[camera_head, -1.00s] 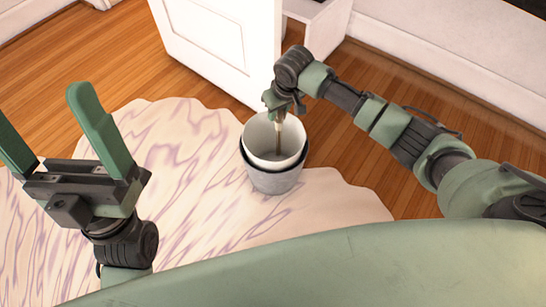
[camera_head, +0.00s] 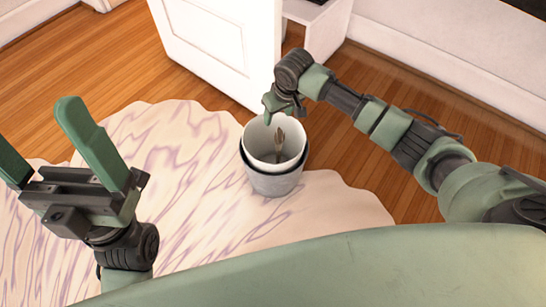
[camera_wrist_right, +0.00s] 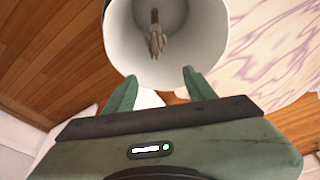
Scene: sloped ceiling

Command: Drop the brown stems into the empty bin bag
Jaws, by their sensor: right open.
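The bin (camera_head: 272,182) is a grey bucket with a white liner (camera_head: 259,136) inside it, standing on the marbled rug. The brown stems (camera_head: 279,145) are inside the white liner, leaning against its inner wall; they also show in the right wrist view (camera_wrist_right: 156,40). My right gripper (camera_head: 284,108) is above the bin's far rim, open and apart from the stems. In the right wrist view its two fingers (camera_wrist_right: 158,88) are spread with nothing between them. My left gripper (camera_head: 48,135) is open and empty at the left, over the rug.
A white cabinet door (camera_head: 215,45) stands behind the bin, with a white open compartment (camera_head: 318,25) beside it. The wavy-edged rug (camera_head: 180,220) covers the floor around the bin. Wooden floor (camera_head: 100,60) lies beyond, and a white wall runs along the right.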

